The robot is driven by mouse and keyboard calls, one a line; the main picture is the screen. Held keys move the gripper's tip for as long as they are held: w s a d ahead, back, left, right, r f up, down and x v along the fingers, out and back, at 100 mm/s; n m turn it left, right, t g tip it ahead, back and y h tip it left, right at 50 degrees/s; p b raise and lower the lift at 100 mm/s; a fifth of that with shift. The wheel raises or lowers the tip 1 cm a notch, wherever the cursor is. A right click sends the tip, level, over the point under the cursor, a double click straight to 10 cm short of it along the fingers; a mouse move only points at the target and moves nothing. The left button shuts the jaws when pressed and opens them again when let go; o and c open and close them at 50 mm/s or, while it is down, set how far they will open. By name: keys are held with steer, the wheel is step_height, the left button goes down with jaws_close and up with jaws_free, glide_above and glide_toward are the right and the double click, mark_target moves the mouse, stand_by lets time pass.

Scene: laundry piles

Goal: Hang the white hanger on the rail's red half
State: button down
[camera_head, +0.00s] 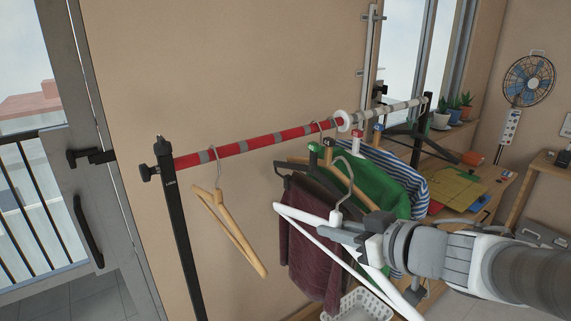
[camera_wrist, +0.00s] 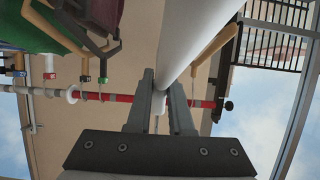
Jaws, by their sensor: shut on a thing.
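The white hanger (camera_head: 299,216) is held in my gripper (camera_head: 352,238), which is shut on it near the base of its hook. Its grey hook (camera_head: 350,172) points up, below and in front of the rail, apart from it. In the wrist view the white hanger (camera_wrist: 203,35) passes close in front of my gripper's fingers (camera_wrist: 163,100). The rail's red half (camera_head: 254,143), red with grey bands, runs from the black left post (camera_head: 178,220) to a white round divider (camera_head: 342,121). It also shows in the wrist view (camera_wrist: 121,98).
A wooden hanger (camera_head: 236,230) hangs empty near the red half's left end. A maroon garment (camera_head: 308,250) and a green garment (camera_head: 395,175) hang near the divider. The rail's white half (camera_head: 390,109) is beyond it. Bare red rail lies between the wooden hanger and the garments.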

mark_target(297, 211)
steer(key=shift+w+a+r+p, duration=0.1)
steer(key=shift+w+a+p, duration=0.35)
steer(key=shift+w, duration=0.2)
steer(key=shift+w+a+f+b, duration=0.25)
steer(key=shift+w+b, duration=0.15)
steer(key=shift+b, duration=0.2)
steer(key=shift+w+a+b, duration=0.65)
steer(key=shift+w+a, duration=0.15)
steer(key=shift+w, duration=0.3)
steer(key=shift+w+a+b, duration=0.6)
steer(key=shift+w+a, duration=0.15)
steer(key=shift+w, duration=0.4)
steer(key=shift+w+a+b, duration=0.65)
steer(key=shift+w+a, duration=0.15)
steer(key=shift+w, duration=0.3)
steer(key=w+r+b+x, duration=0.1)
steer(key=b+x, duration=0.4)
steer(key=x, duration=0.7)
steer(key=shift+w+a+r, duration=0.2)
steer(key=shift+a+r, duration=0.25)
steer(key=shift+r, duration=0.15)
steer(key=c, duration=0.7)
jaws_free()
steer(key=shift+c, duration=0.2)
